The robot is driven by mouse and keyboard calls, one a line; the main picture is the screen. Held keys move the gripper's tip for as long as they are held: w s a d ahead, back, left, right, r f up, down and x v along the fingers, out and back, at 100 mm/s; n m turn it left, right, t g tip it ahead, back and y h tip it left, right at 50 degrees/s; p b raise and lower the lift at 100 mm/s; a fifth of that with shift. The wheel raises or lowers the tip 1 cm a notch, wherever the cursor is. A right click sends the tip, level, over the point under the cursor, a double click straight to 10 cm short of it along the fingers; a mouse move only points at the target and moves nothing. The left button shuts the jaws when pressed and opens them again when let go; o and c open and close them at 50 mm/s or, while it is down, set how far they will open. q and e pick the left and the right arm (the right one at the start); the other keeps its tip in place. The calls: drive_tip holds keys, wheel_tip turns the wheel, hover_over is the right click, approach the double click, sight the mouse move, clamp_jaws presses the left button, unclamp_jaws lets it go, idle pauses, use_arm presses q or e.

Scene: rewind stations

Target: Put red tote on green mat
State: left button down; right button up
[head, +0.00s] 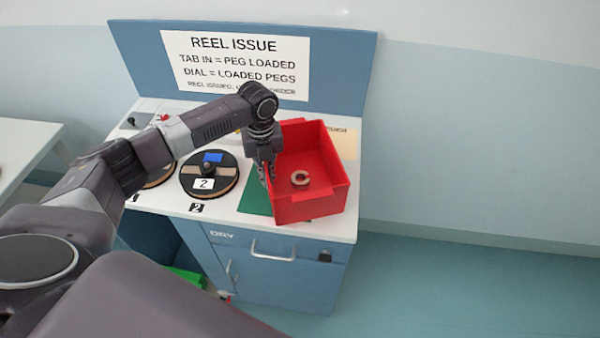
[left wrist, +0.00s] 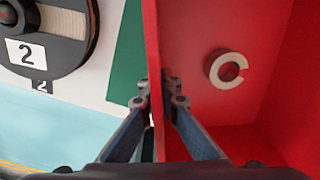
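The red tote (head: 318,203) is an open box at the right end of the counter, with a C-shaped tan ring (head: 300,178) inside. The green mat (head: 254,199) shows as a strip left of the tote; the rest is hidden behind or under it. My left gripper (head: 267,177) is at the tote's left wall. In the left wrist view, its fingers (left wrist: 158,93) are on either side of the red wall (left wrist: 153,50), closed against it. I cannot tell whether the tote rests on the mat or is held just above. My right gripper is not in view.
A reel marked 2 (head: 209,170) sits left of the mat, with another reel partly hidden by my arm. A blue back panel with a REEL ISSUE sign (head: 236,60) stands behind. The white counter's (head: 345,226) right edge is close to the tote. A tan card (head: 343,143) lies behind it.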

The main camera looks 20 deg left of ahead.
use_arm(q)
drive_tip(key=shift+r, duration=0.2)
drive_tip(key=shift+w+r, duration=0.15)
drive_tip(key=shift+r, duration=0.45)
wheel_tip(320, 180, up, 19)
drive_tip(key=b, duration=0.3)
drive_tip(key=shift+f, duration=0.2)
drive_tip(key=s+d+f+n+b, duration=0.1)
drive_tip(key=s+d+f+n, duration=0.2)
drive_tip(key=s+d+n, duration=0.4)
drive_tip(key=s+d+f+n+b, duration=0.1)
drive_tip(key=s+d+f+n, duration=0.3)
drive_tip(key=n, duration=1.7)
drive_tip(key=shift+s+d, duration=1.7)
drive_tip(key=shift+s, duration=1.25)
